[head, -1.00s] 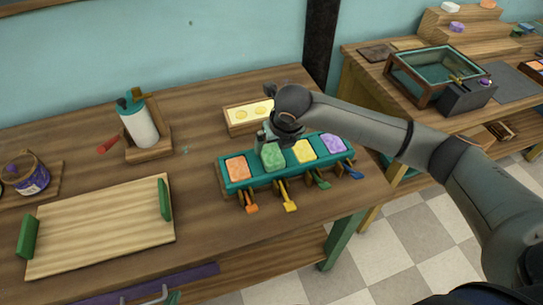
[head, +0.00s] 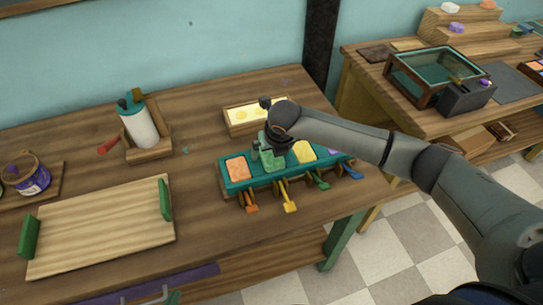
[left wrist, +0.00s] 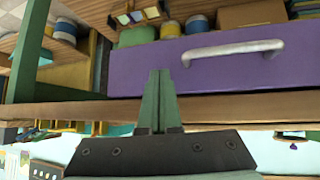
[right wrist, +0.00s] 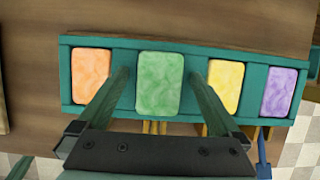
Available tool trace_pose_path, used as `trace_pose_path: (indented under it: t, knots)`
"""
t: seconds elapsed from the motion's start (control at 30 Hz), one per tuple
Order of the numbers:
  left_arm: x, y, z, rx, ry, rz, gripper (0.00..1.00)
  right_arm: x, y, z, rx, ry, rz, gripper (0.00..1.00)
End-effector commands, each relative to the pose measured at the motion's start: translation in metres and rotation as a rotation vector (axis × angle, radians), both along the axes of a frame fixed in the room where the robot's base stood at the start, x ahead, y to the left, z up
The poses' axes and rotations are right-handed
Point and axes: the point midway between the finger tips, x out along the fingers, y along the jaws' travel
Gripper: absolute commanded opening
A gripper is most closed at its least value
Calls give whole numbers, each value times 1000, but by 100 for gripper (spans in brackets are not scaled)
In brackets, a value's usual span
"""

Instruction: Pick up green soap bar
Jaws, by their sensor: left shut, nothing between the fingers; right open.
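The green soap bar (head: 274,164) sits in the teal mold tray (head: 232,184), between the orange bar (head: 236,167) and the yellow bar (head: 303,151). My right gripper (head: 268,152) is over it, fingers pointing down, open. In the right wrist view the green bar (right wrist: 160,84) lies between the two spread fingers (right wrist: 159,78); whether they touch it I cannot tell. My left gripper (left wrist: 158,74) is shut and empty, in front of a purple drawer (left wrist: 205,64); only a small teal part shows at the head view's bottom edge.
The purple bar (right wrist: 282,92) is at the tray's right end. Colored levers (head: 288,197) stick out from the tray's front. A wooden box (head: 240,122) stands behind the tray. A wooden board with green handles (head: 100,228) lies on the left, with bare tabletop (head: 205,215) between.

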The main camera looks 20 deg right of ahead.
Motion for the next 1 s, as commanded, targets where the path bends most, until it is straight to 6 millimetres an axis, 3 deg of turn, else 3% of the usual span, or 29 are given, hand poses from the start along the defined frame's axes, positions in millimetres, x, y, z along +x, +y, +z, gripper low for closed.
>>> trace_pose_path:
  t: [0.17,0.9,1.0]
  knots:
    - [0,0,3,0,0,0,0,0,0,-2,0,1,0,97]
    - [0,0,2,1,0,-1,0,0,0,-2,-1,1,0,14]
    - [0,0,2,1,0,-1,0,0,0,-2,-1,0,0,8]
